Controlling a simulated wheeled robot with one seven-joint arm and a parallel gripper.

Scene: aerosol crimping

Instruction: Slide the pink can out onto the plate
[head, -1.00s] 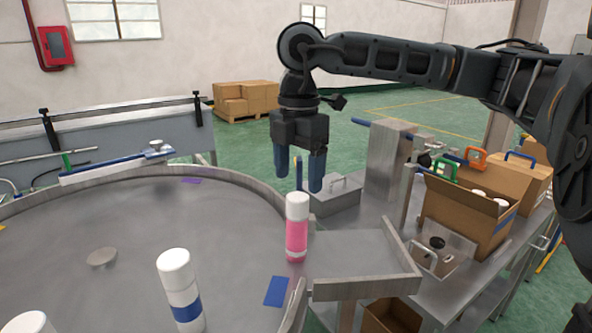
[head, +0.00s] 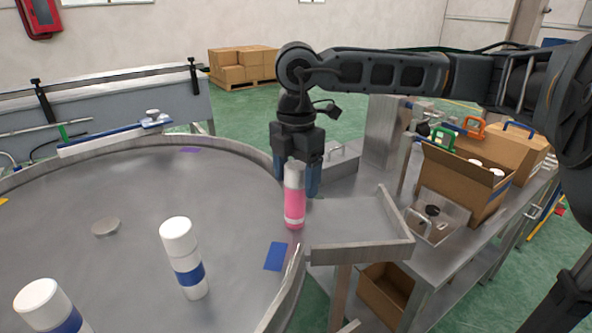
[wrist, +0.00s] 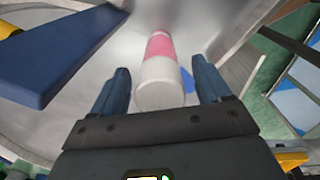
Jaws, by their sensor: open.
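The pink can (head: 294,207) has a white cap and stands upright at the right edge of the round table (head: 120,265), beside the opening to the plate. The plate (head: 352,222) is a grey metal tray with raised sides, right of the can. My gripper (head: 296,185) is open and pointing down, its blue fingers around the level of the can's cap. In the wrist view the can (wrist: 160,78) lies between the two open fingers (wrist: 163,90), with a gap on each side. The finger contact is not visible in the head view.
Two white cans with blue bands, one nearer the middle (head: 184,255) and one at lower left (head: 48,306), stand on the table. A blue patch (head: 275,256) lies near the can. Right of the plate are an open cardboard box (head: 462,190) and a metal bench.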

